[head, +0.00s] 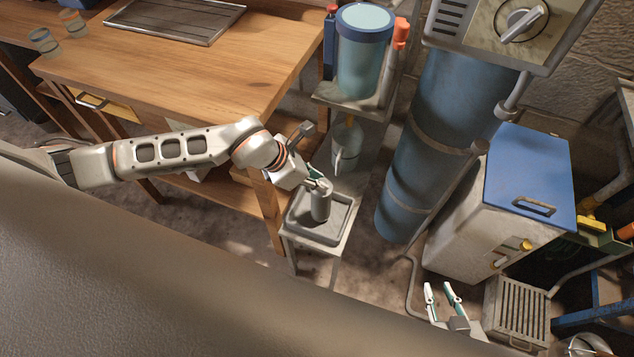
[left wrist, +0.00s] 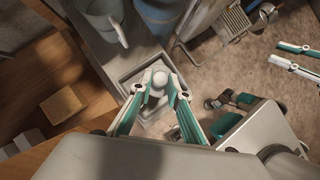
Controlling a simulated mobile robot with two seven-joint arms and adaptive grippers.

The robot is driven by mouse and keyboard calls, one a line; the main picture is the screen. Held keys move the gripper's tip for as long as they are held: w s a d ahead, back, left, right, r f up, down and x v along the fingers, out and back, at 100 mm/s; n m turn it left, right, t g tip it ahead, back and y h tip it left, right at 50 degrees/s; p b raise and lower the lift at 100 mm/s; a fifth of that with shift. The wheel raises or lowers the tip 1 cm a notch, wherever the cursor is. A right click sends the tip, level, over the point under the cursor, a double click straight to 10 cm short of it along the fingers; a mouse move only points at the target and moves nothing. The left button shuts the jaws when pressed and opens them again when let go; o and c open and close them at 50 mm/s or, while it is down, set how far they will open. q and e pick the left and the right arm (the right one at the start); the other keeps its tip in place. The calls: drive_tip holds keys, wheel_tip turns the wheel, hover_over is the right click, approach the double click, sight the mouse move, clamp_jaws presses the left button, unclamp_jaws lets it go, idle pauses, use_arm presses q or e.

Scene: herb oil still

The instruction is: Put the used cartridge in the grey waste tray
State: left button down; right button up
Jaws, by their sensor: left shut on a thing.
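The used cartridge (head: 320,206) is a grey cylinder, upright, in my left gripper (head: 318,184). In the left wrist view, the rounded top of the cartridge (left wrist: 159,79) sits between the fingertips of the left gripper (left wrist: 160,92). The grey waste tray (head: 299,236) is a shallow square tray on a small stand, and its rim also shows in the left wrist view (left wrist: 128,76). The cartridge is within the tray's outline; I cannot tell if its base touches the floor. My right gripper (head: 444,292) is open and empty, well to the right; its fingers show in the left wrist view (left wrist: 298,58).
A wooden workbench (head: 190,70) stands left of the tray. A shelf with a blue-lidded vessel (head: 362,60) is behind it. A tall blue column (head: 425,140) and a blue-lidded cabinet (head: 470,220) stand to the right.

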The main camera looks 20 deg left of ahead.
use_arm(q)
drive_tip(key=shift+f, duration=0.85)
drive_tip(key=c, duration=1.9)
unclamp_jaws()
